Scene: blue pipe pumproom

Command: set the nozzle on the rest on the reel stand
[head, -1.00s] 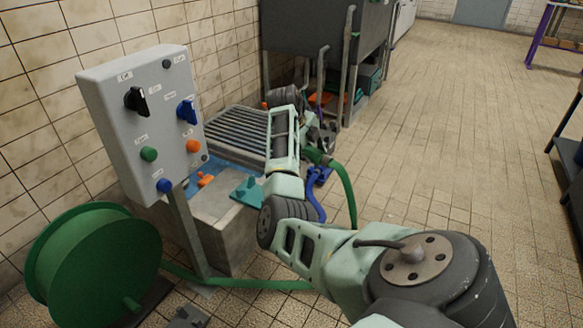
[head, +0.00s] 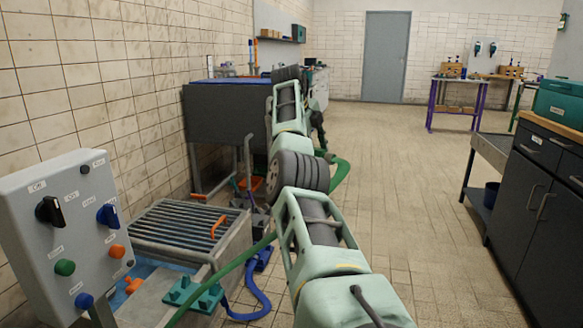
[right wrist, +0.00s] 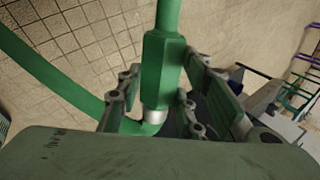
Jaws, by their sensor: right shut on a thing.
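My right gripper (right wrist: 165,72) is shut on the green nozzle (right wrist: 163,60), with a finger on each side of its angular body. In the head view my right gripper (head: 319,128) is raised, largely hidden behind my own arm, and the nozzle cannot be made out. The green hose (head: 341,174) hangs below it and runs down to the lower left, past the floor grate. The reel stand and its rest are not in view now. My left gripper is not in view.
A grey control box (head: 80,225) with knobs stands at the lower left, by a slatted metal grate (head: 180,230). A dark sink unit (head: 225,135) stands along the left wall. A dark cabinet (head: 535,200) is at right. The middle floor is clear.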

